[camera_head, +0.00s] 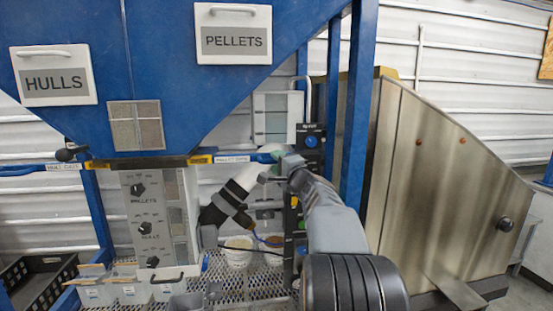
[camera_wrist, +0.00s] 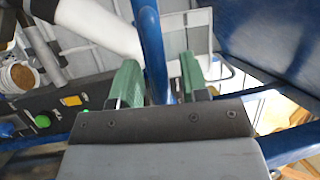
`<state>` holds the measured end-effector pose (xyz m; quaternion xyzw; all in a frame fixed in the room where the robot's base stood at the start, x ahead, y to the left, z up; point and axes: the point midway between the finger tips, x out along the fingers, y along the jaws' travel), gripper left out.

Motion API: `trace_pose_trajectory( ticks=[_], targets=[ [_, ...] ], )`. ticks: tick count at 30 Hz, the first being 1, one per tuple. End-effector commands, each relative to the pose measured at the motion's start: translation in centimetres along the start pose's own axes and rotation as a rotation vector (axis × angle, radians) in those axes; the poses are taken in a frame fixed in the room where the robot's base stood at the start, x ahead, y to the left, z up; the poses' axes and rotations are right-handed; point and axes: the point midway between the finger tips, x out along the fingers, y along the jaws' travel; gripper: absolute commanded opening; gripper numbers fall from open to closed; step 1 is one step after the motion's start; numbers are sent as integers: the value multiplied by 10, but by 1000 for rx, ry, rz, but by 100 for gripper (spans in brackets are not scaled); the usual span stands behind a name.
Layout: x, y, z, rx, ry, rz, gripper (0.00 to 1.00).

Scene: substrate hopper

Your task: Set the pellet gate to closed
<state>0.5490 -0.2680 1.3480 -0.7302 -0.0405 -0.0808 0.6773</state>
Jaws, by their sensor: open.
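The pellet gate's blue bar (camera_head: 238,158), labelled as a gate, sticks out to the right from a yellow marker under the blue hopper in the head view. My gripper (camera_head: 274,172) is at the bar's right end, and its fingers hide that end. In the wrist view my gripper (camera_wrist: 158,82) is open, with one green finger on each side of a blue bar (camera_wrist: 151,45) that looks like the gate's bar. I see gaps beside the bar, so the fingers do not clamp it. How far the gate plate sits inside the hopper is hidden.
The hull gate's bar with a black knob (camera_head: 67,154) is at the left. A control panel (camera_head: 160,215) with dials stands below the hopper. White buckets (camera_head: 238,252) sit on the mesh shelf. A blue post (camera_head: 358,110) and a steel hopper (camera_head: 435,190) are close at right.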

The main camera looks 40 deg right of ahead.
Motion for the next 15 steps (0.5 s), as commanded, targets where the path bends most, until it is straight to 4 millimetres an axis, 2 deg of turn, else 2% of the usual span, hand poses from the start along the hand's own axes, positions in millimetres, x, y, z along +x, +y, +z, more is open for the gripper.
trace_pose_trajectory(
  ticks=[12,15],
  targets=[
    [6,1,0,0,0,0,41],
    [6,1,0,0,0,0,32]
  ],
)
